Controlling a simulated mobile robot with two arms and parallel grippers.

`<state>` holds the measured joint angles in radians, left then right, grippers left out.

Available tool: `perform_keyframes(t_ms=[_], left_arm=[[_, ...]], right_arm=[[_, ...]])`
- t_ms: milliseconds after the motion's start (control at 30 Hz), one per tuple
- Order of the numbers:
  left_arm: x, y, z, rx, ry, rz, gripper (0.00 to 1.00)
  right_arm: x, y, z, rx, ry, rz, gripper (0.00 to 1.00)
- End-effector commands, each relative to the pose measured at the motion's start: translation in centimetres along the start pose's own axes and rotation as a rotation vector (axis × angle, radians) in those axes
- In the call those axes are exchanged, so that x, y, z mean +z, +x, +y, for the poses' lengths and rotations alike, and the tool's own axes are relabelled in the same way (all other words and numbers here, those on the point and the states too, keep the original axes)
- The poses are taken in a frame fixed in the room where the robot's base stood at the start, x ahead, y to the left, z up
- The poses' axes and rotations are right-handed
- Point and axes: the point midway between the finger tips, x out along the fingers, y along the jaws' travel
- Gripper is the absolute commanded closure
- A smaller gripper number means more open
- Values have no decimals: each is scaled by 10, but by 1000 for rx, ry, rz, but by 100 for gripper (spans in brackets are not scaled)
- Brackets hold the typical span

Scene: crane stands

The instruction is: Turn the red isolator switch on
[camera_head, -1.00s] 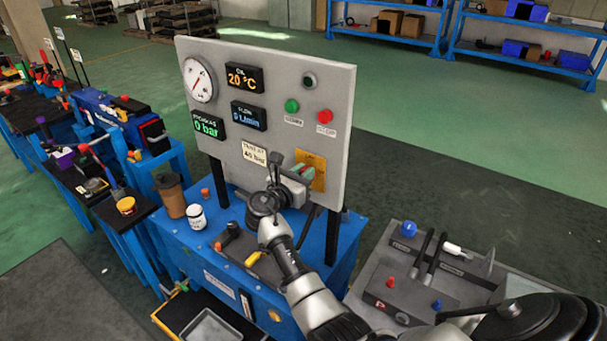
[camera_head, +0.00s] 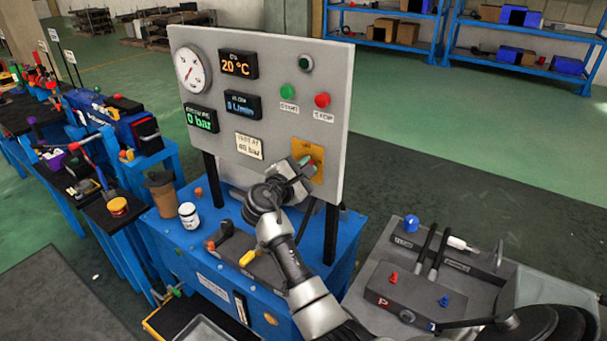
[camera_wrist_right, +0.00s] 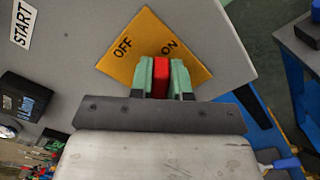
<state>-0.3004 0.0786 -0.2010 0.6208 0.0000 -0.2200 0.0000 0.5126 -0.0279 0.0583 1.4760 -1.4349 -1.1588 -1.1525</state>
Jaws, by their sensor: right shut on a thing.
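The red isolator switch (camera_wrist_right: 162,77) sits on a yellow plate (camera_wrist_right: 141,38) marked OFF and ON; the plate also shows on the grey panel in the head view (camera_head: 314,153). My right gripper (camera_wrist_right: 162,80) is shut on the red handle, with a green fingertip on each side of it. In the wrist view the handle stands upright in the picture, its upper end near the ON label. The lower part of the handle is hidden behind the gripper body. In the head view my right gripper (camera_head: 304,168) covers most of the switch. My left gripper is not in view.
The panel has a green START button (camera_head: 289,91), a red STOP button (camera_head: 322,100), a gauge (camera_head: 193,71) and displays. A white jar (camera_head: 189,216) and brown cup (camera_head: 163,194) stand on the blue bench. A grey control bench (camera_head: 397,294) stands at the right.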

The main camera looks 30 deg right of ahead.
Motion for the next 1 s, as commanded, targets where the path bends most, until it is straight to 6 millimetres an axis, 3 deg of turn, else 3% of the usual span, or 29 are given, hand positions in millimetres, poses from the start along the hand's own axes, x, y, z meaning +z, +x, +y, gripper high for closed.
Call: perform_keyframes(t_ms=[33,500,1000], left_arm=[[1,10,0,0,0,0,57],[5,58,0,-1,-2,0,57],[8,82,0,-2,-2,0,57]], right_arm=[[-3,0,-5,0,46,0,100],[-5,0,-11,0,468,1,100],[-4,0,-12,0,695,0,100]])
